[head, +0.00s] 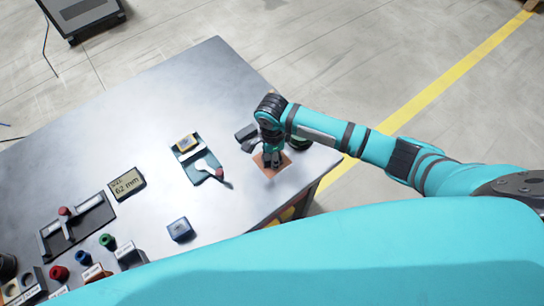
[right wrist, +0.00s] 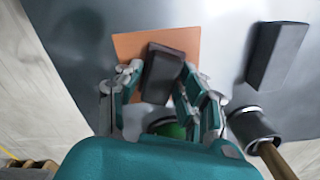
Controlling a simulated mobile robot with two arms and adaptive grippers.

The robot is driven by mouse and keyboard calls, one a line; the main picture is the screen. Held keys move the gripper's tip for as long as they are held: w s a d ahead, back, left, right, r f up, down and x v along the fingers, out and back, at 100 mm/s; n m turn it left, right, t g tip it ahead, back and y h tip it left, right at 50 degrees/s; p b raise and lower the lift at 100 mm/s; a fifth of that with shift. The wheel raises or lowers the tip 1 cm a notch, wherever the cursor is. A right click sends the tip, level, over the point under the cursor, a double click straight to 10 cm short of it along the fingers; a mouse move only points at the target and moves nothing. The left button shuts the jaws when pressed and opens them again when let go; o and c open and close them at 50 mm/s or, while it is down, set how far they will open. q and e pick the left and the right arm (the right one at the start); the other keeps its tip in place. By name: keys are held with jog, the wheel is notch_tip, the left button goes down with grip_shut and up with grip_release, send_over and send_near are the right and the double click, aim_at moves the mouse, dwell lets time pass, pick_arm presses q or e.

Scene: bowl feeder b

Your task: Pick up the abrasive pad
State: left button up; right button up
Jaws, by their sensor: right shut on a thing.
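The abrasive pad (right wrist: 166,68) is a dark brown block in the right wrist view. It sits between the fingers of my right gripper (right wrist: 158,92), which is shut on it. Behind the pad is a flat orange-brown square sheet (right wrist: 127,46). In the head view my right gripper (head: 272,160) points down over this sheet (head: 268,174) near the table's right edge, and hides most of the pad. I cannot tell whether the pad touches the sheet. My left gripper is not in view.
A dark grey block (right wrist: 276,54) lies right of the sheet in the wrist view. A grey cylinder with a wooden handle (right wrist: 252,128) is close by. On the table (head: 185,85) stand a size display (head: 127,184), a blue block (head: 180,229) and a teal mat (head: 186,165) with tools.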

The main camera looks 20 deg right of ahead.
grip_shut()
jog(key=shift+r, duration=0.1)
jog(key=shift+r, duration=0.55)
notch_tip(320, 180, up, 2)
jog(key=shift+r+b, duration=0.1)
jog(key=shift+b, duration=0.4)
jog(key=s+a, duration=0.2)
jog(key=s, duration=0.2)
jog(key=s+a+r+b, duration=0.1)
jog(key=s+a, duration=0.2)
jog(key=s, duration=0.2)
jog(key=s+a+b, duration=0.1)
jog(key=s+a, duration=0.1)
jog(key=s, duration=0.3)
jog(key=shift+a+r, duration=0.25)
jog(key=shift+a, duration=0.05)
